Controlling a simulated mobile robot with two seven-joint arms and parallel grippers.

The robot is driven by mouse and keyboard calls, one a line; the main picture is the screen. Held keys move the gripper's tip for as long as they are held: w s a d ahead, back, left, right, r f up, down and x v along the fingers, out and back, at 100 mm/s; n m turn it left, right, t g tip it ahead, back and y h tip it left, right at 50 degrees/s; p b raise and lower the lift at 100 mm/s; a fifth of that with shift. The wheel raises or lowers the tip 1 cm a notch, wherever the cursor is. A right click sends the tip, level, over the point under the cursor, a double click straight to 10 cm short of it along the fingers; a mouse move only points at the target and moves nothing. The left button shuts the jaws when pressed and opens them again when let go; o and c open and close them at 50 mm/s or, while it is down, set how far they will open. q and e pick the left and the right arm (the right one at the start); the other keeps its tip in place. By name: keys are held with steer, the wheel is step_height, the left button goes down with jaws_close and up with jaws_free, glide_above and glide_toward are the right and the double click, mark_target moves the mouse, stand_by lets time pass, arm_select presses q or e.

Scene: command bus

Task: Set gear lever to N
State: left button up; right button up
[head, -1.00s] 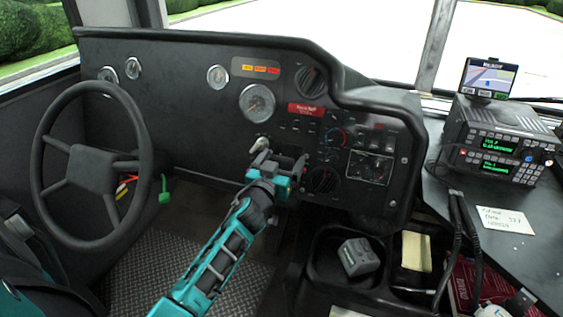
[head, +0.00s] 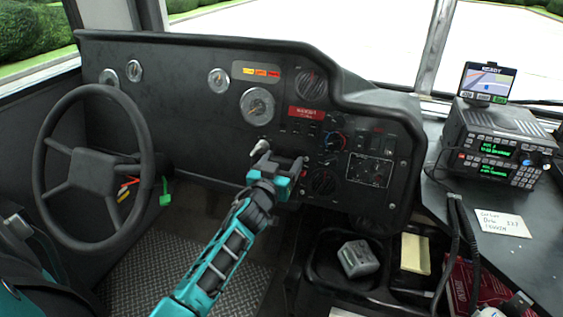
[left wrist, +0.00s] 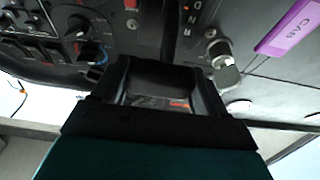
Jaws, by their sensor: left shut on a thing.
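My left gripper (head: 291,166) is at the dashboard below the gauges, shut on the lever; the contact itself is mostly hidden. My right gripper is out of view.
The steering wheel (head: 95,172) is at left. Knobs and switches (head: 336,141) lie right of the gripper. A purple tag (left wrist: 289,27) hangs near the lever in the wrist view. A radio (head: 497,143) stands on the right counter; a grey box (head: 358,258) sits in a lower tray.

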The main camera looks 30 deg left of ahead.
arm_select(q)
steer(key=shift+w+r, duration=0.25)
steer(key=shift+r, duration=0.5)
steer(key=shift+f, duration=0.1)
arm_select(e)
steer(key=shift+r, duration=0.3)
arm_select(q)
steer(key=o, duration=1.4)
steer(key=shift+f, duration=0.1)
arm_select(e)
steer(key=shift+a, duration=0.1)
arm_select(q)
steer(key=shift+p+v, duration=0.65)
steer(key=shift+v, duration=5.85)
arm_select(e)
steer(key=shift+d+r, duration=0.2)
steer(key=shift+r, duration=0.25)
arm_select(q)
steer(key=shift+a+f, duration=0.1)
